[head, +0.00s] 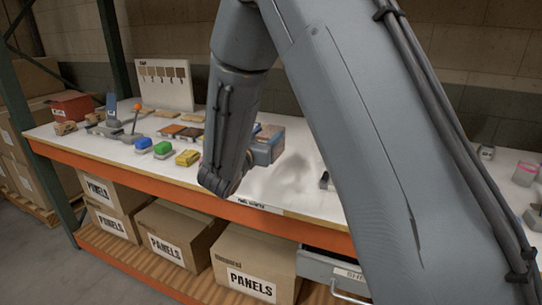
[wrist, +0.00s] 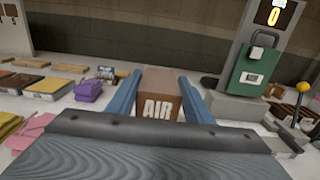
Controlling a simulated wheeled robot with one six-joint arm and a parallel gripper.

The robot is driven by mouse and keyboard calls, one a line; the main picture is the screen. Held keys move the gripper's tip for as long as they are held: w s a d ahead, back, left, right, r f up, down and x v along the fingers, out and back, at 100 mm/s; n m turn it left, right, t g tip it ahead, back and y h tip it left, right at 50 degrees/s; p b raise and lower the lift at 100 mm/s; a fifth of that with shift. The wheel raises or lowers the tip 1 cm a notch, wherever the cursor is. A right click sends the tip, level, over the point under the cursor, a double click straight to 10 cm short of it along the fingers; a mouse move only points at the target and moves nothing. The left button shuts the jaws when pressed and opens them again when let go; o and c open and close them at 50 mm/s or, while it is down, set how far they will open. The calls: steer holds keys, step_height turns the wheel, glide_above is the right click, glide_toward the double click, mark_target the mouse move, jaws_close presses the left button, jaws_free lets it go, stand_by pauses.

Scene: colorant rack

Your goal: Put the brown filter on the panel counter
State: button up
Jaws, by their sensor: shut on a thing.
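The brown filter (wrist: 160,104) is a box marked AIR, held between the two blue fingers of my gripper (wrist: 160,90) in the wrist view. In the head view my gripper (head: 264,152) is mostly behind my own arm, and only part of the filter (head: 271,132) shows by it. A soft shadow lies on the white counter (head: 290,180) just right of the gripper, and the filter appears to be above the surface. A small label, too blurred to read surely, is on the counter's front edge (head: 258,206).
Blue, green and yellow blocks (head: 187,158) sit left of my gripper. A swatch board (head: 163,82) and a red bin (head: 73,106) stand farther left. A green device (wrist: 259,68) stands right in the wrist view. Bare counter lies around the shadow.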

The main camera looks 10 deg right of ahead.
steer(key=shift+f+p, duration=0.5)
steer(key=shift+f, duration=3.1)
steer(key=shift+f, duration=0.1)
steer(key=o, duration=1)
steer(key=shift+s, duration=0.15)
steer(key=b+v, duration=0.2)
steer(key=v, duration=1)
steer(key=shift+d, duration=0.1)
